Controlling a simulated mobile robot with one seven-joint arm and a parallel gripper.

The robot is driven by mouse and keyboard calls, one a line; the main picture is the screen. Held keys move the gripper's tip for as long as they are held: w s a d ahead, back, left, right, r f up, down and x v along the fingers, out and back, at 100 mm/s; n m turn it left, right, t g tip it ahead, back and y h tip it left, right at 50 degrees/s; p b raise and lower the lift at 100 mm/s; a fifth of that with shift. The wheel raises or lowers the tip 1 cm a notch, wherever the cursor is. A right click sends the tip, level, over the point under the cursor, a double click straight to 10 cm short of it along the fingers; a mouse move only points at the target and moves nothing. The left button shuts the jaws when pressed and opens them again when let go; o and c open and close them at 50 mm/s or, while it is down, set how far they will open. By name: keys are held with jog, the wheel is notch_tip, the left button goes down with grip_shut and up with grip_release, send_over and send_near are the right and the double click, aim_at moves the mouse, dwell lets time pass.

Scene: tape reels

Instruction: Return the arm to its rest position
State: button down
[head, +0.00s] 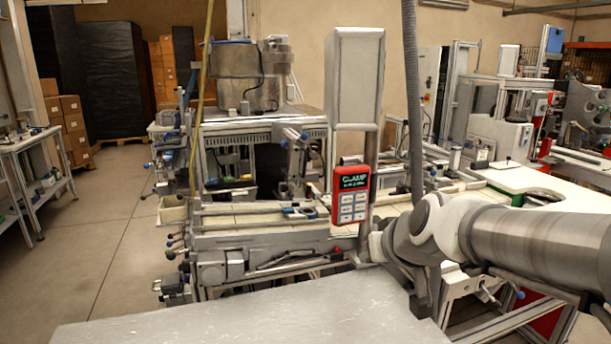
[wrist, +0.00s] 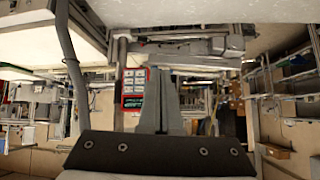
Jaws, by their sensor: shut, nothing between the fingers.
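My arm (head: 530,240) reaches in from the right edge of the head view. I cannot make out the fingers in the head view. In the wrist view, my gripper (wrist: 162,75) shows as two grey fingers close together, with nothing held between them. The red-framed panel with pale keys (wrist: 133,90) shows just left of the fingers, apparently behind them.
A grey metal tabletop (head: 240,318) fills the front and is bare. The machine frame (head: 265,240) stands behind it, with a grey post and hanging hose (head: 412,100) close to my arm. A white worktable (head: 540,185) is at right. Floor at left (head: 110,230) is open.

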jog(key=s+d+m+g+h+p, duration=0.1)
jog(key=s+d+g+h+p, duration=0.1)
jog(key=s, duration=1.7)
jog(key=shift+s+d+f+g, duration=0.3)
jog(key=shift+d+g, duration=0.1)
jog(key=shift+g, duration=0.5)
